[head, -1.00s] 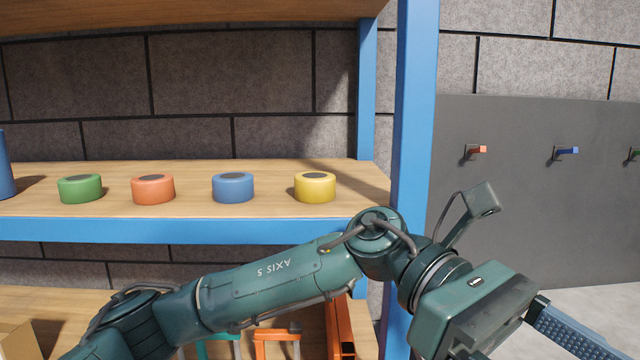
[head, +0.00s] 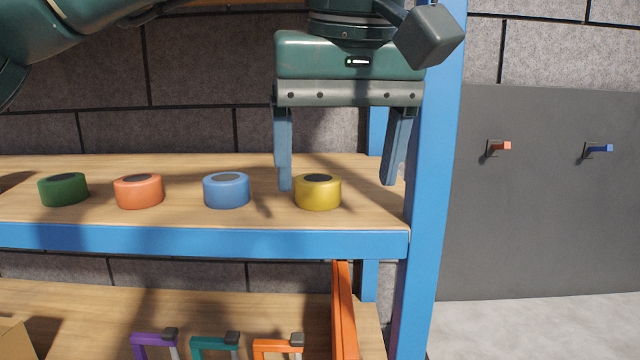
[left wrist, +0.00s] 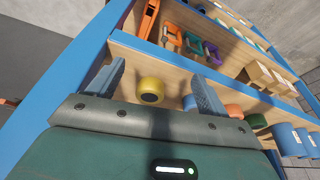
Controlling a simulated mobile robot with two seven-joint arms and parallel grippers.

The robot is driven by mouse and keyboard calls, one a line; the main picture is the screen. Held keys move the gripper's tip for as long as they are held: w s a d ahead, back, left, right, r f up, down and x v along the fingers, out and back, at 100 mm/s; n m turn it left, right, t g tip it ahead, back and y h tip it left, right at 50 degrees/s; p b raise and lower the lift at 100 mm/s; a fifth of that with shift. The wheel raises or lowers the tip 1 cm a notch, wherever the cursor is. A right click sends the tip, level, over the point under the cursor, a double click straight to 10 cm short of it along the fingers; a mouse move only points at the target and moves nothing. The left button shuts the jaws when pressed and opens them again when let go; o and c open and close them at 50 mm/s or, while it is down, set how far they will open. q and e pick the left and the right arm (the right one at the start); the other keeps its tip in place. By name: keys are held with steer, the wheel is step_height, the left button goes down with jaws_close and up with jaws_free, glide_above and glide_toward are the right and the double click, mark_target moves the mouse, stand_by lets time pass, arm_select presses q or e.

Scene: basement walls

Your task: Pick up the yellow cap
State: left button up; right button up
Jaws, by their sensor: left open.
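The yellow cap (head: 318,193) is a short round cap with a dark top disc. It stands on the wooden shelf, the rightmost in a row of caps. My left gripper (head: 338,186) points down over the shelf with its jaws wide open. In the head view its left finger is just left of the yellow cap and its right finger is farther off to the right, near the blue post. In the left wrist view the yellow cap (left wrist: 151,90) shows between the two fingers (left wrist: 157,80). Nothing is held. My right gripper is not in view.
Blue (head: 227,190), orange (head: 139,191) and green (head: 63,190) caps stand left of the yellow cap. A blue post (head: 427,180) rises close to the right finger. Purple, teal and orange (head: 278,345) items lie on the lower shelf (head: 75,305).

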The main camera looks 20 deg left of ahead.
arm_select(q)
steer(key=p, duration=0.3)
glide_above(319, 179)
steer(key=s, duration=0.2)
steer(key=shift+w+d, duration=0.15)
steer(key=shift+d, duration=0.25)
steer(key=x, duration=0.5)
steer(key=shift+w+a+f, duration=0.1)
steer(key=shift+w, duration=0.2)
steer(key=c, duration=1.1)
